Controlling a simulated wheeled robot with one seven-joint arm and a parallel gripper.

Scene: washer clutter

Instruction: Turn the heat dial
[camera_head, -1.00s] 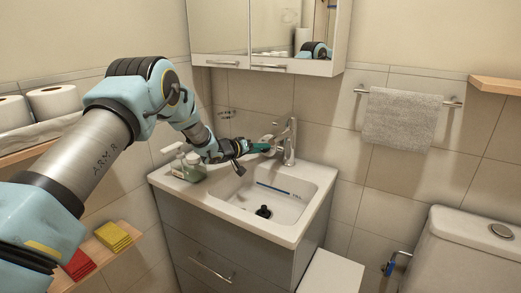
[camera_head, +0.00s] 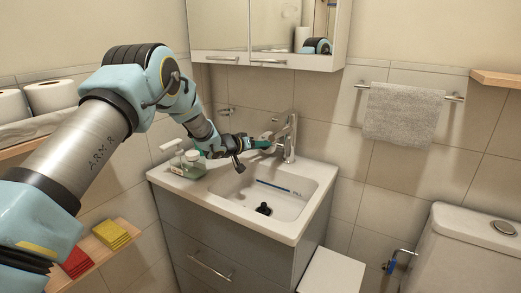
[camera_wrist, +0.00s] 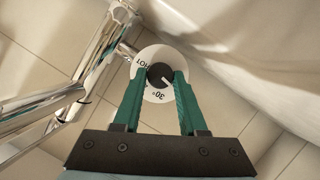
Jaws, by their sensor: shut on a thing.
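The heat dial is a black round knob (camera_wrist: 157,73) with a white pointer mark, on a white disc (camera_wrist: 151,54) printed "HOT" and "30°" in the wrist view. My gripper (camera_wrist: 160,78) has its two green fingers on either side of the knob, closed on it. In the head view my gripper (camera_head: 270,145) reaches from the left to the wall side of the faucet, its fingers near a small pale round part there. The dial's face and the finger contact are too small to make out in that view.
A chrome faucet (camera_head: 290,140) stands right beside my fingers. Below is the white sink (camera_head: 300,212) with a black drain plug and a blue toothbrush-like item (camera_head: 273,187). A soap bottle (camera_head: 180,165) stands left on the counter. A mirror cabinet (camera_head: 270,50) hangs above.

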